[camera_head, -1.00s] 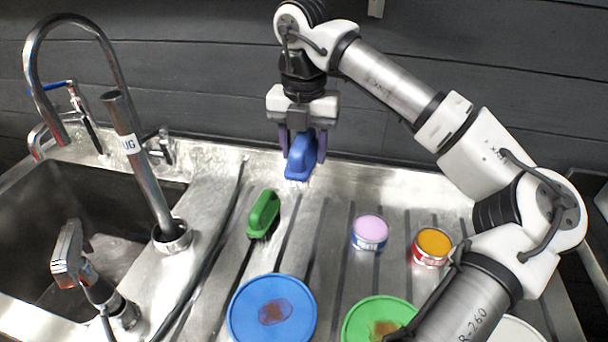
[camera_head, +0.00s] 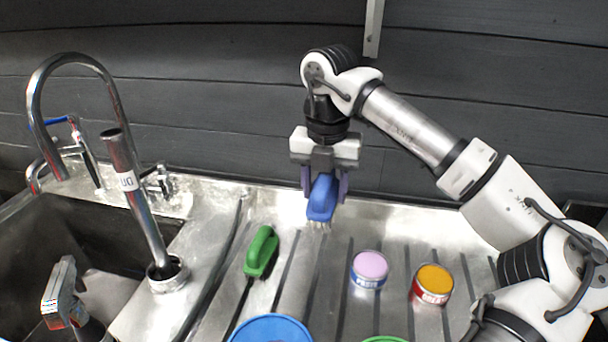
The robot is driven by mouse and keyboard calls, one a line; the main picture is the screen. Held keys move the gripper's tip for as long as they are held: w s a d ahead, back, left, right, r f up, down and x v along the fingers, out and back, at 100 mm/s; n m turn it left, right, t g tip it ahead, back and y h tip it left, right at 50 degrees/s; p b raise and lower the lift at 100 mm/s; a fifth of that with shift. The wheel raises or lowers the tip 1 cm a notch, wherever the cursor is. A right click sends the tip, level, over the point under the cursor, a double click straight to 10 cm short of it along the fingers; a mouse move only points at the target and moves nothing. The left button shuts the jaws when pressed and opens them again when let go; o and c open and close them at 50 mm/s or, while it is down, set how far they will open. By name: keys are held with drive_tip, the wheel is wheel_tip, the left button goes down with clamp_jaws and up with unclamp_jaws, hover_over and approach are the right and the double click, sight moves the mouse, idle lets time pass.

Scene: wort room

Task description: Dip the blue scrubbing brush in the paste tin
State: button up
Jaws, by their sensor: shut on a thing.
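My gripper (camera_head: 324,184) is shut on the blue scrubbing brush (camera_head: 321,197). It holds the brush near the back edge of the steel drainboard, with pale bristles pointing down. The brush looks raised, but its exact height is hard to tell. The paste tin (camera_head: 369,270) is blue with a lilac top and partly readable "PASTE" lettering. It stands on the drainboard, in front and to the right of the brush. The brush and the tin are apart.
A red tin with an orange top (camera_head: 432,285) stands right of the paste tin. A green brush (camera_head: 261,251) lies to the left. A blue plate (camera_head: 270,329) and a green rim (camera_head: 384,339) show at the bottom edge. The sink, tap and upright pipe (camera_head: 140,205) are left.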

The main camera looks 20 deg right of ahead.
drive_tip(key=shift+s+d+f+b, duration=0.5)
drive_tip(key=shift+s+d+f, duration=0.45)
drive_tip(key=shift+d+f, duration=0.9)
drive_tip(key=shift+s+d+f+b, duration=0.55)
drive_tip(key=shift+s+d+f, duration=0.5)
drive_tip(key=shift+f, duration=1.55)
drive_tip(key=shift+s+d+f+b, duration=0.5)
drive_tip(key=shift+s+d+f, duration=0.35)
drive_tip(key=shift+d+f, duration=1)
drive_tip(key=shift+a+f+b, duration=0.4)
drive_tip(key=shift+f+b, duration=0.2)
drive_tip(key=shift+f, duration=0.05)
wheel_tip(320, 180, up, 7)
drive_tip(key=p, duration=0.3)
